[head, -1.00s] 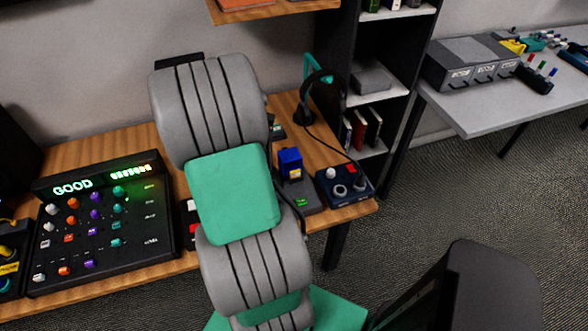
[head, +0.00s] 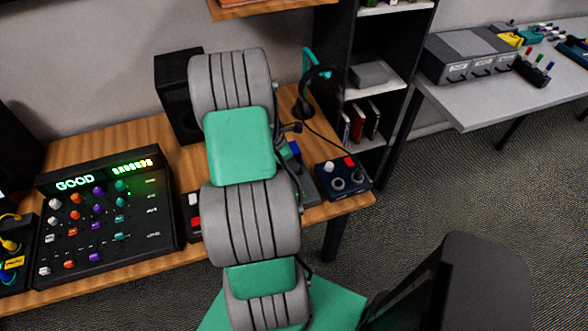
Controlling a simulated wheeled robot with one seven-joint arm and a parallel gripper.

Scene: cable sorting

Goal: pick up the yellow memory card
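I cannot make out a yellow memory card for certain. A small yellow item (head: 511,39) lies behind the grey three-part box (head: 462,58) on the right table; it is too small to identify. A blue block (head: 295,148) on a dark grey device on the wooden desk shows only in part beside my arm. My grey and green arm stands over the desk in the middle of the head view. My gripper does not show, so its opening and anything in it are hidden.
A black mixer panel (head: 105,215) with lit "GOOD" text stands on the wooden desk (head: 130,140). A dark blue control box (head: 343,182) sits at the desk's right end, near a headphone stand (head: 307,75). A black speaker (head: 178,97) stands behind my arm. Carpet separates the desk from the right table (head: 450,100).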

